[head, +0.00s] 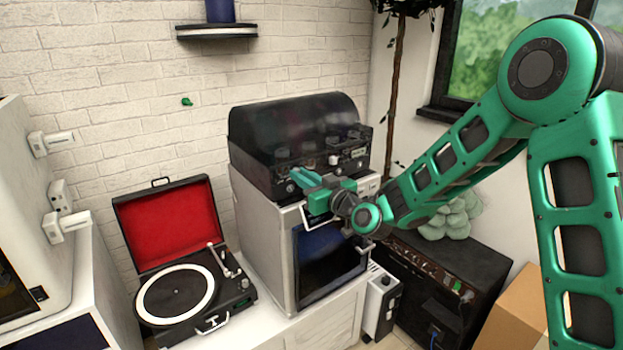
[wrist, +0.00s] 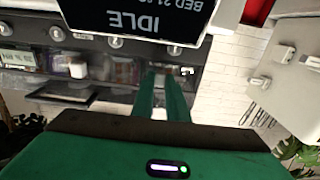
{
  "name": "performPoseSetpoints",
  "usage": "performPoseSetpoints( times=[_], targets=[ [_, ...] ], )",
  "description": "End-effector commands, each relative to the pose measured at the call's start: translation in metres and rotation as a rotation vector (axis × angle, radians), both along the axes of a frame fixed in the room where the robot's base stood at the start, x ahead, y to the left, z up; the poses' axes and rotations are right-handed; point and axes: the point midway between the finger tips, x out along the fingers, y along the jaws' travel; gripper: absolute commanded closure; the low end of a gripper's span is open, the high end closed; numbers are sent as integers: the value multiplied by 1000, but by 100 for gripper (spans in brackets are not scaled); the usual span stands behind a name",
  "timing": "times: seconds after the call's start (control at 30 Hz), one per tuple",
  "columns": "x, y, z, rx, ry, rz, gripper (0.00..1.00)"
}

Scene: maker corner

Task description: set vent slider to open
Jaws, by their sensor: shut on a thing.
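My gripper (head: 304,178) is at the front face of the black hooded machine (head: 285,122), which sits on a grey-white box. In the wrist view, its two green fingers (wrist: 161,80) reach side by side to the dark control panel, with a narrow gap between them. The gripper is shut on a small part at that panel, probably the vent slider. The fingers hide most of this part, so its shape and set position cannot be told. A dark screen (wrist: 135,16) reading IDLE, upside down, fills the top of the wrist view.
A grey-white box with a dark glass door (head: 328,262) stands below. An open turntable (head: 178,298) with a red-lined lid is to the left. A black amplifier (head: 452,280) and a cardboard box (head: 522,308) are to the right. A wall shelf (head: 217,32) is above.

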Motion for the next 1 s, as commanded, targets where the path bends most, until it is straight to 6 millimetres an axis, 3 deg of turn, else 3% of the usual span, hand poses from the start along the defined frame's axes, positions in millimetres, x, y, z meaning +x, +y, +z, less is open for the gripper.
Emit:
performPoseSetpoints(
  times=[0.23, 0.27, 0.3, 0.33, 0.67, 1.0],
  targets=[
    [4, -5, 0, -3, -3, -10, 100],
    [4, -5, 0, -3, -3, -11, 79],
    [4, -5, 0, -3, -3, -11, 70],
    [4, -5, 0, -3, -3, -10, 67],
    [-1, -2, 0, -2, -2, -4, 67],
    [-39, -36, -2, -1, 3, -7, 67]
  ],
)
